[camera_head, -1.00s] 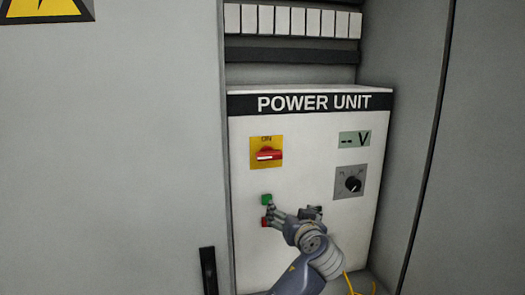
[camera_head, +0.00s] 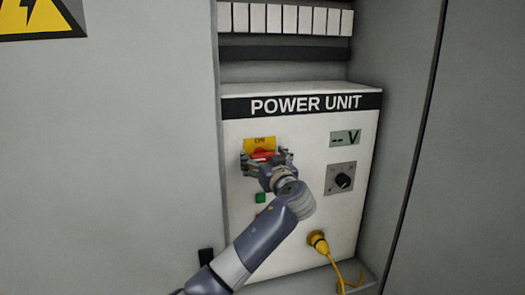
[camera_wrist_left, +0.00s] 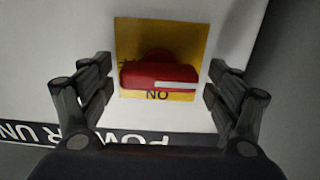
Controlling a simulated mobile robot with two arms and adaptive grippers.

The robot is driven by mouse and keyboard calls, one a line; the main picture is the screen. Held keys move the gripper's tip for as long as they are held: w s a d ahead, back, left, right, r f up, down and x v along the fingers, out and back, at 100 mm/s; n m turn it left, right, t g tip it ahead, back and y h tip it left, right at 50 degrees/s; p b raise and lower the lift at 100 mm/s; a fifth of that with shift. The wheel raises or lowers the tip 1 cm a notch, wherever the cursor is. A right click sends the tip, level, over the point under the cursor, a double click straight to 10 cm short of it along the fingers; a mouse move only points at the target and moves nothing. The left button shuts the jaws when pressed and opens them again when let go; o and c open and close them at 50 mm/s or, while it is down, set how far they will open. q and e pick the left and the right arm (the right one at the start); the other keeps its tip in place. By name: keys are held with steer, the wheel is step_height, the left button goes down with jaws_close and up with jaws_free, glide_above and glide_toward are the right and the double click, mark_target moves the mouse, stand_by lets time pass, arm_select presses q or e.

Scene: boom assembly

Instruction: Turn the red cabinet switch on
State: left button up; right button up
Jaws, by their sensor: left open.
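The red switch (camera_head: 262,154) sits on a yellow plate (camera_head: 259,142) marked ON, on the white power unit (camera_head: 300,235). My left gripper (camera_head: 267,157) is in front of the switch and partly covers it in the head view. In the left wrist view the red switch (camera_wrist_left: 158,76) shows its handle lying across the yellow plate (camera_wrist_left: 190,32), with a white mark at its right end. The left gripper's fingers (camera_wrist_left: 158,85) stand open, one on each side of the plate. They appear apart from the handle. My right gripper is not in view.
A green button (camera_head: 260,197) is below the switch, beside my arm. A black dial (camera_head: 343,181) and a display (camera_head: 345,139) are to the right. A yellow plug with a cable (camera_head: 318,242) is low on the unit. The cabinet's grey side wall (camera_head: 395,130) bounds the right.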

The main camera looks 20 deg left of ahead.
arm_select(q)
steer(key=shift+w+a, duration=0.15)
steer(key=shift+w, duration=0.25)
steer(key=shift+a, duration=0.1)
steer(key=c, duration=1)
steer(key=shift+c, duration=0.2)
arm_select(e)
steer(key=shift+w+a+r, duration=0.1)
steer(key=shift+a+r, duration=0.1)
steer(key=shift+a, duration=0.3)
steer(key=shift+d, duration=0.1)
